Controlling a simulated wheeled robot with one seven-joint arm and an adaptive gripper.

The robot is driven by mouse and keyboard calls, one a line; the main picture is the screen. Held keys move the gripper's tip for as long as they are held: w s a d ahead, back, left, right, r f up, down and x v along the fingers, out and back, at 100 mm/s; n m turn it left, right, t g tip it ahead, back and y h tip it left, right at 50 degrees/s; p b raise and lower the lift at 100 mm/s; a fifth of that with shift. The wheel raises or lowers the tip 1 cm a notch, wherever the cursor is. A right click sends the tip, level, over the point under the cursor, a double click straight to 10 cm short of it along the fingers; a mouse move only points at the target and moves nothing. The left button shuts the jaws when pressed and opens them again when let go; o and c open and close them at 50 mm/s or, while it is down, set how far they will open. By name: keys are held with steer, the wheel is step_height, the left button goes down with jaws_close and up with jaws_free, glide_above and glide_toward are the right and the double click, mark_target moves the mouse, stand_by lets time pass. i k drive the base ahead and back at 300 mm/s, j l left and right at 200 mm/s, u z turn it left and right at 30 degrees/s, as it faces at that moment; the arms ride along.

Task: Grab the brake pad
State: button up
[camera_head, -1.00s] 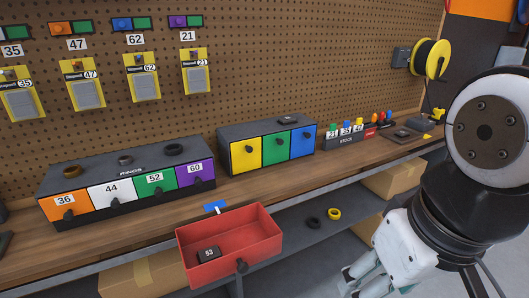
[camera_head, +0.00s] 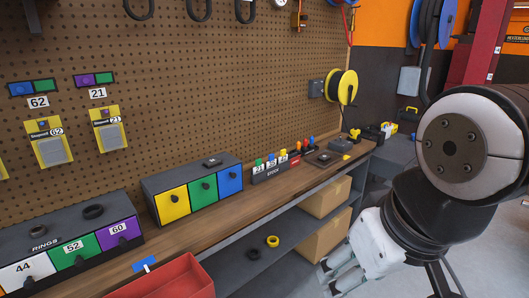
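I cannot tell for sure which thing is the brake pad. A small dark block (camera_head: 212,162) lies on top of the cabinet with yellow, green and blue drawers (camera_head: 192,177). A dark flat piece (camera_head: 324,158) lies on the bench farther right. The red open bin (camera_head: 175,280) is cut off at the bottom edge, and the block marked 53 seen earlier is out of view. My gripper (camera_head: 334,280) is at the lower right, in front of the bench and apart from these things. Its fingers point down-left, and their opening is unclear.
The rings cabinet (camera_head: 40,245) stands at the left on the wooden bench (camera_head: 265,186). A stock rack (camera_head: 271,174) stands right of the coloured drawers. Black and yellow rings (camera_head: 273,241) lie on the lower shelf by cardboard boxes (camera_head: 326,237). A yellow reel (camera_head: 347,87) hangs on the pegboard.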

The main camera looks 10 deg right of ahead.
mark_target(324, 158)
steer(key=z, duration=0.55)
steer(key=i+l, duration=0.15)
steer(key=i, duration=0.4)
steer(key=i+l, duration=0.15)
steer(key=i, duration=0.45)
steer(key=i+l, duration=0.15)
steer(key=i, duration=0.4)
steer(key=i+l, duration=0.15)
steer(key=i, duration=0.45)
